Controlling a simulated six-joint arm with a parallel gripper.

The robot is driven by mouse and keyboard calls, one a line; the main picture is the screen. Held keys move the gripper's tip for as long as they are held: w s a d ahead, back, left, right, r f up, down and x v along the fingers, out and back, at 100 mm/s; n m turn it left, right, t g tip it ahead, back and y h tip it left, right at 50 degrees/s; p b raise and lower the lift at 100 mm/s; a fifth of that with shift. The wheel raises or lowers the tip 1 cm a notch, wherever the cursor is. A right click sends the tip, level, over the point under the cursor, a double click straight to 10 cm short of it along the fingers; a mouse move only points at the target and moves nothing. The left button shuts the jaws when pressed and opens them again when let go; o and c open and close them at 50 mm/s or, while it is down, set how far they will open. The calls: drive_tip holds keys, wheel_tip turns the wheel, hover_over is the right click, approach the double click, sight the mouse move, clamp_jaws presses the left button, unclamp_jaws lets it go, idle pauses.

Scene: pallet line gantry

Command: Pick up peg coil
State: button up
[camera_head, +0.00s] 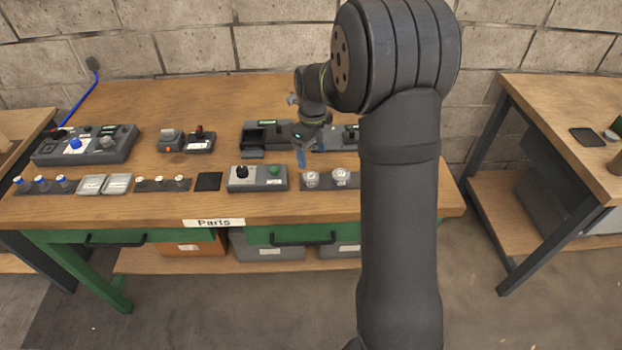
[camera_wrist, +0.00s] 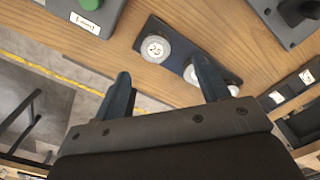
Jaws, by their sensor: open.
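The left piece (camera_head: 311,179) shows a printed number in the wrist view (camera_wrist: 155,49). The right piece (camera_head: 341,177) is partly hidden behind my finger in the wrist view (camera_wrist: 232,90). My gripper (camera_head: 301,157) is open and empty, just above and behind the left piece in the head view. Its two fingers point down and stand apart in the wrist view (camera_wrist: 165,87).
A grey box (camera_head: 257,179) with a black knob and green button stands left of the dark strip (camera_head: 326,186). Dark fixtures (camera_head: 266,134) stand behind my gripper. The bench middle (camera_head: 222,120) is clear.

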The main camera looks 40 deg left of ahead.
sight(311, 176)
wheel_tip(311, 176, down, 3)
drive_tip(key=shift+r, duration=0.2)
drive_tip(key=f, duration=0.5)
drive_tip(key=shift+s+d, duration=0.15)
drive_tip(key=shift+s, duration=0.2)
drive_tip(key=c, duration=1.1)
drive_tip(key=shift+c, duration=0.2)
drive_tip(key=shift+r, duration=0.1)
